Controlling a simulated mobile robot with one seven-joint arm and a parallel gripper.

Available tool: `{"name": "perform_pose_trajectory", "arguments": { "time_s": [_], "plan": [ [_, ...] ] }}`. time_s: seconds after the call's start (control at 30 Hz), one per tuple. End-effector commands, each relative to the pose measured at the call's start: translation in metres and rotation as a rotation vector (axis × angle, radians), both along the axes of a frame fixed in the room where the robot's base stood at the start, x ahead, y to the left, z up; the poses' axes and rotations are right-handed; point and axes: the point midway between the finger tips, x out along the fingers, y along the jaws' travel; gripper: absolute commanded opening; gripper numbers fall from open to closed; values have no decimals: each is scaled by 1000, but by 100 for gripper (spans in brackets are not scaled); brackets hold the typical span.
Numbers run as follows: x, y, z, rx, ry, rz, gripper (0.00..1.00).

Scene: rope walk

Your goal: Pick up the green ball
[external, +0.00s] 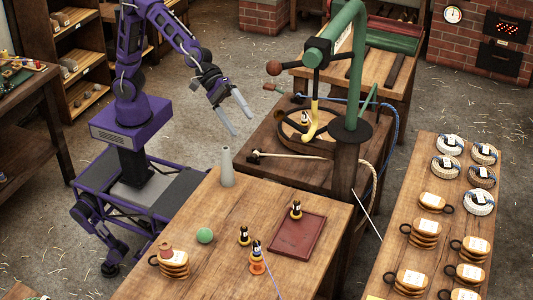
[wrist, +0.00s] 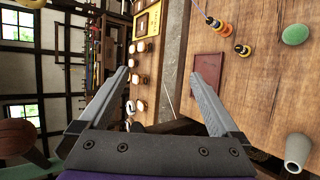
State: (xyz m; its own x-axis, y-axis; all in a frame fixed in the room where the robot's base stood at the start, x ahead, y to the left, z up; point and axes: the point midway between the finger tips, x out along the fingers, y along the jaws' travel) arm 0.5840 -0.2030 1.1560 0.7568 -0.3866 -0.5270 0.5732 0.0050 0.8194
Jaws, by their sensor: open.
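The green ball (external: 205,236) rests on the near wooden table, between a grey cone and a wooden stack. In the wrist view the green ball (wrist: 295,34) is at the upper right, clear of my fingers. My gripper (external: 239,117) is open and empty, in the air beyond the table's far edge, well above and away from the ball. In the wrist view my gripper (wrist: 158,75) shows its two grey fingers spread apart with nothing between them.
A grey cone (external: 227,167) stands on the table between my gripper and the ball. A wooden stack (external: 174,265), small black-and-yellow bottles (external: 244,236) and a red tray (external: 297,235) are near the ball.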

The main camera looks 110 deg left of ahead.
Motion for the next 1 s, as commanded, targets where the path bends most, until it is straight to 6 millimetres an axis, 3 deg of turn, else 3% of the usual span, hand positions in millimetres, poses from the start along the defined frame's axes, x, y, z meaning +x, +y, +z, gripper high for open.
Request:
{"name": "perform_pose_trajectory", "arguments": {
  "time_s": [0.03,0.1,0.4,0.63,0.8,1.0],
  "plan": [
    [-8,-19,-16,66,10,-83,99],
    [-19,-38,-35,170,16,-193,99],
    [-73,-98,-120,635,24,-676,99],
    [-112,-119,-171,999,5,-1020,99],
    [-127,-123,-187,1183,-11,-1174,99],
    [-129,-123,-198,1252,-14,-1228,99]
  ]
}}
